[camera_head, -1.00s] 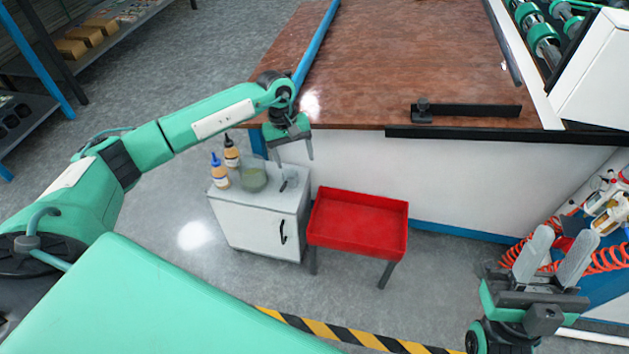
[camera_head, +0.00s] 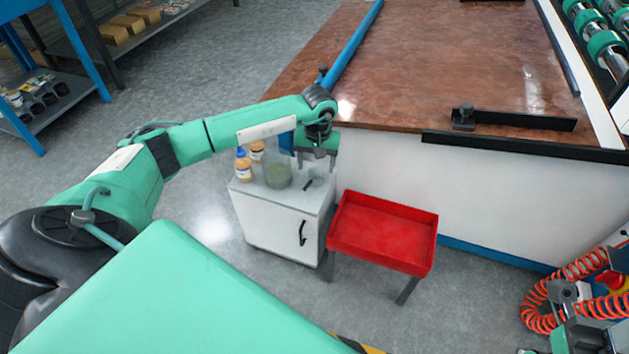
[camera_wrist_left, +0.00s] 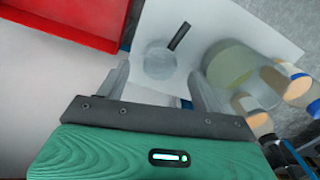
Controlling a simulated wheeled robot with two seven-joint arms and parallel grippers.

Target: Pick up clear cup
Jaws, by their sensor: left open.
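A clear cup (camera_head: 278,167) with greenish contents stands on the small white cabinet (camera_head: 265,225), left of my left gripper (camera_head: 319,164) in the head view. In the left wrist view this cup (camera_wrist_left: 232,66) is to the right, just beyond the right finger. A smaller, clear round vessel (camera_wrist_left: 160,60) is ahead of the two fingertips in that view, with a dark-handled tool (camera_wrist_left: 179,36) at it. My left gripper (camera_wrist_left: 158,80) is open and empty, above the cabinet top. My right gripper (camera_head: 582,305) shows only in part at the lower right; its fingers are unclear.
Bottles (camera_head: 243,166) stand beside the cup on its left and behind it. A red tray on legs (camera_head: 385,230) is right of the cabinet. The brown tabletop (camera_head: 440,70) rises behind, close to my left wrist. Orange coiled hoses (camera_head: 545,305) are at the lower right.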

